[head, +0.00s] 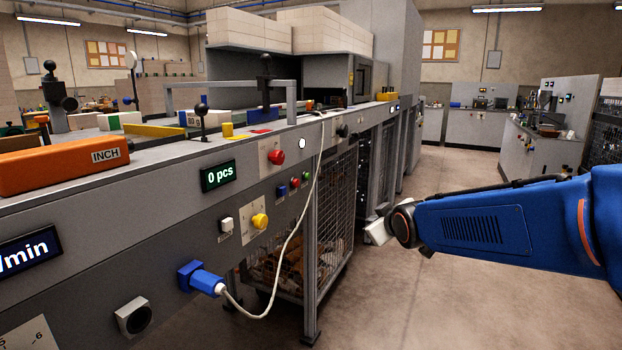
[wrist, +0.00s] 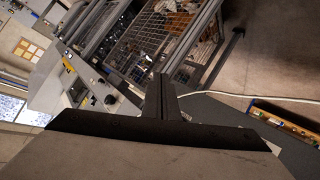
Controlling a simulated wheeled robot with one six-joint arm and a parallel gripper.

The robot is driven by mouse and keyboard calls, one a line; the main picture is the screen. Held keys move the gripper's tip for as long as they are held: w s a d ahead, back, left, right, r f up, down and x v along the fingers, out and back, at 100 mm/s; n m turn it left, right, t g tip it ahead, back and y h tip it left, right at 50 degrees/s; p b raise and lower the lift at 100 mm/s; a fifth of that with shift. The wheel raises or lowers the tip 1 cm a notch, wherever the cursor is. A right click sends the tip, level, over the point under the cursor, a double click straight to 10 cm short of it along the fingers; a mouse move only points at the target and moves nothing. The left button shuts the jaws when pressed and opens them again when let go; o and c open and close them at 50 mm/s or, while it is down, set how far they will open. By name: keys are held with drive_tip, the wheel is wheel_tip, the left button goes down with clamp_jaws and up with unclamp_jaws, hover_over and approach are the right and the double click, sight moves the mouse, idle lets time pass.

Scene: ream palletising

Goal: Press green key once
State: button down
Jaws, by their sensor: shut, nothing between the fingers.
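A row of small keys sits on the front panel of the grey machine (head: 150,215) in the head view: a blue key (head: 281,190), a red key (head: 294,183) and a green key (head: 306,177) at the right end. My gripper (wrist: 160,82) is shut and empty in the wrist view, its fingers together. In the head view my blue arm comes in from the right, its end well to the right of the keys and apart from the panel. The fingers are hardly visible there. I cannot make out the green key in the wrist view.
A white cable (head: 318,165) hangs from the machine top past the keys to a blue plug (head: 202,279). A large red button (head: 276,157) and a yellow knob (head: 260,221) are nearby. A wire cage (head: 337,195) stands under the machine. The floor (head: 440,300) at right is clear.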

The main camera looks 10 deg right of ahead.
sight(307, 176)
drive_tip(key=w+a+r+n+t+y, duration=0.1)
drive_tip(key=w+r+n+t, duration=0.1)
drive_tip(key=w, duration=0.7)
drive_tip(key=w+a+r+n+t+y, duration=0.1)
drive_tip(key=w+a+r+n+t, duration=0.1)
drive_tip(key=w, duration=0.7)
drive_tip(key=shift+w+a+r+n+t+y, duration=0.2)
drive_tip(key=shift+n+t+y, duration=0.1)
drive_tip(key=shift+n+t, duration=0.55)
drive_tip(key=w+a, duration=0.5)
drive_tip(key=a, duration=0.2)
drive_tip(key=shift+w+a, duration=0.15)
drive_tip(key=shift+a, duration=0.05)
idle(1.0)
drive_tip(key=shift+w+a, duration=0.2)
